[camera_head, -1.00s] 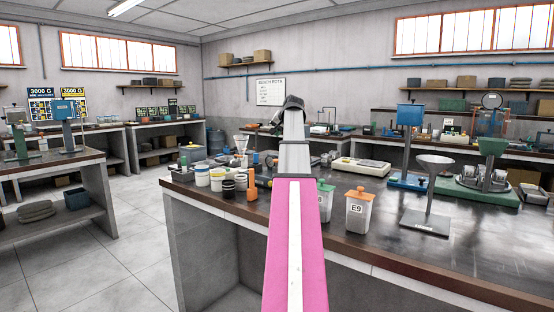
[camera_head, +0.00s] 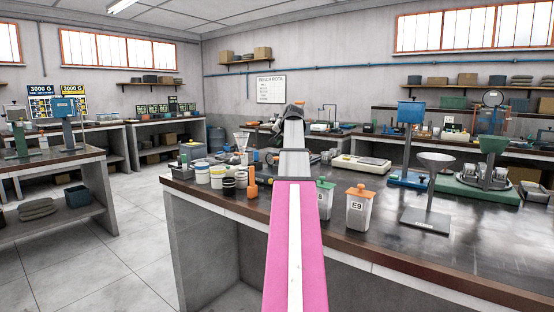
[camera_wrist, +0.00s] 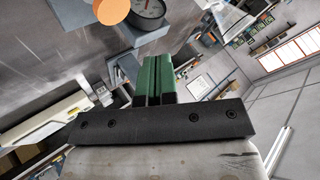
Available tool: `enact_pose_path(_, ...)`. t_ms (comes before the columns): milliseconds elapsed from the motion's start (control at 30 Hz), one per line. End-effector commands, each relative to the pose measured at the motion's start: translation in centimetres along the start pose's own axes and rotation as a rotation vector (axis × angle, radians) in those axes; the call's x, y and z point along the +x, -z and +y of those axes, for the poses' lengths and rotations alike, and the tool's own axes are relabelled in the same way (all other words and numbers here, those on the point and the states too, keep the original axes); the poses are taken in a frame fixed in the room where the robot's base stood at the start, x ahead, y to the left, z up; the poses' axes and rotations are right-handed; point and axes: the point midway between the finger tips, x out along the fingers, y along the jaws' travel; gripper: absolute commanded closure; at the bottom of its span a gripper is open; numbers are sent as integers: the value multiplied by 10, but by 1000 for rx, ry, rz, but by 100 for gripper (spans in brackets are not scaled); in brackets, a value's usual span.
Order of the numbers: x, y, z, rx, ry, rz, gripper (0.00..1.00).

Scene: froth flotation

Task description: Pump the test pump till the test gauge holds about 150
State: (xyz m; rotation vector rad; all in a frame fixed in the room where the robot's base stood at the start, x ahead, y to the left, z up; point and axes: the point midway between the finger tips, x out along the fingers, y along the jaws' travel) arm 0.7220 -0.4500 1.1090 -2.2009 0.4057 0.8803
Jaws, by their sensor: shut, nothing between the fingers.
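In the wrist view, a round dark gauge (camera_wrist: 148,12) with a pale needle is at the top edge, partly cut off. I cannot read its value. A flat orange disc (camera_wrist: 112,10) is just left of it, near a grey-blue block (camera_wrist: 72,14). I cannot tell whether these belong to the test pump. My gripper (camera_wrist: 157,62) has green fingers that are shut and empty, pointing toward the gauge and apart from it in the picture. In the head view my arm hides the gripper. I cannot pick out the pump or its handle there.
On the dark bench (camera_head: 480,235) are an orange-lidded E9 container (camera_head: 360,212), a grey funnel stand (camera_head: 430,195), a blue stand (camera_head: 410,150), and several jars left of my arm, beside a small orange item (camera_head: 252,189). Clear floor (camera_head: 140,235) lies to the left.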

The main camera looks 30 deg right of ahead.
Motion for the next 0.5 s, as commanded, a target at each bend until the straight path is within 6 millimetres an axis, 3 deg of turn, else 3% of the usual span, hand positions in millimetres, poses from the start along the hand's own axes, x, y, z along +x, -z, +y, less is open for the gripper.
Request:
enact_pose_path(300, 24, -18, 18, 0, 0, -1, 100)
enact_pose_path(500, 28, -20, 20, 0, 0, 0, 100)
